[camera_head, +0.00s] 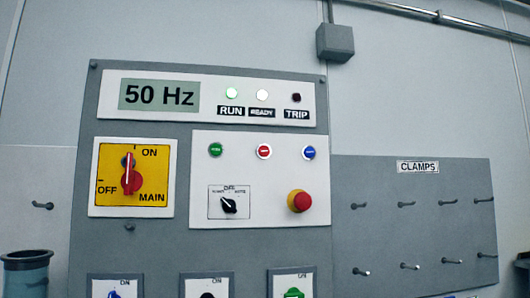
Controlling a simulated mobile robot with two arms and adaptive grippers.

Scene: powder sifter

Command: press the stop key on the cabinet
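The grey control cabinet (84,182) fills the left middle of the head view. On its lower white panel (265,190) three small buttons sit in a row. The left one is green (215,150), the middle one red (264,151) and the right one blue (309,152); their labels are too small to read for certain. A larger red mushroom button (299,201) on a yellow base sits lower right. The RUN lamp (232,93) glows green, the READY lamp (263,95) looks pale and lit, and the TRIP lamp (296,98) is dark. Neither gripper is in view.
The display (159,95) reads 50 Hz. A red main switch (131,174) points to ON. A black selector (229,205) and several lower switches share the cabinet. At right, a CLAMPS board (345,217) carries several protruding hooks. A blue-grey container (26,262) stands lower left.

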